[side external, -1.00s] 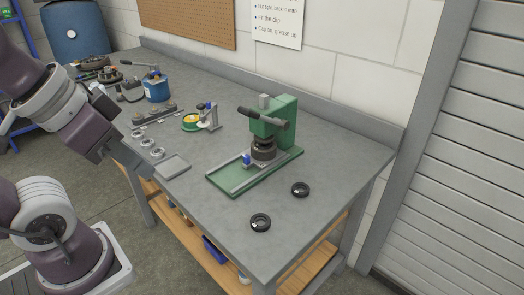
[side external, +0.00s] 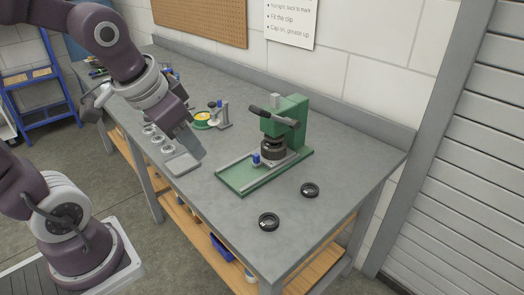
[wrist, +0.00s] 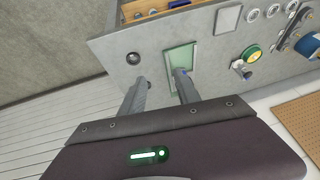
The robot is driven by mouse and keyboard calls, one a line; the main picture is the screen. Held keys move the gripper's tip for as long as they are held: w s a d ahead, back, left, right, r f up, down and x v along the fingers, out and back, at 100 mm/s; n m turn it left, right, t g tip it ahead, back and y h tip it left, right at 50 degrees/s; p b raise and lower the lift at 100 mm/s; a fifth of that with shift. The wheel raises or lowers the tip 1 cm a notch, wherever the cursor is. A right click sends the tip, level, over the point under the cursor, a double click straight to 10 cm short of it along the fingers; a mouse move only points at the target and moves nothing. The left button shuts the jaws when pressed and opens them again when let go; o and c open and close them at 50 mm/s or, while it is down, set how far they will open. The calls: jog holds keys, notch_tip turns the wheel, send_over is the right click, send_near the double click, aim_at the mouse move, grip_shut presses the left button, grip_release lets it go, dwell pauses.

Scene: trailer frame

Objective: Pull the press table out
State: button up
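The green press (side external: 286,122) stands on the bench with a dark lever across its head. Its green base (side external: 236,178) runs out to the front left with a grey rail along it. The press table (side external: 270,165) is a small grey slide under the press head, with a dark round part (side external: 273,150) above it and a blue knob (side external: 256,159) at its front. My gripper (side external: 196,148) is above the bench, left of the press and apart from it. In the wrist view its two fingers (wrist: 160,77) are spread and empty; the green base (wrist: 180,53) shows beyond the right finger.
Two black rings (side external: 269,222) (side external: 309,189) lie on the bench in front of and right of the press. A grey tray (side external: 183,164) and several metal rings (side external: 157,139) lie left. A yellow-green round item (side external: 202,120) is behind.

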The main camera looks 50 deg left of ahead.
jog(key=w+a+f+g, duration=0.1)
jog(key=w+a+f, duration=0.6)
jog(key=w+f, duration=0.1)
jog(key=h, duration=0.2)
send_near(256, 154)
jog(key=shift+t, duration=0.3)
jog(key=x, duration=0.3)
jog(key=s+x, duration=0.1)
jog(key=x, duration=0.1)
jog(key=shift+w+d+f, duration=0.15)
jog(key=shift+d+f, duration=0.05)
jog(key=shift+f, duration=0.15)
jog(key=shift+x, duration=1.1)
jog(key=shift+w+f, duration=0.35)
grip_shut()
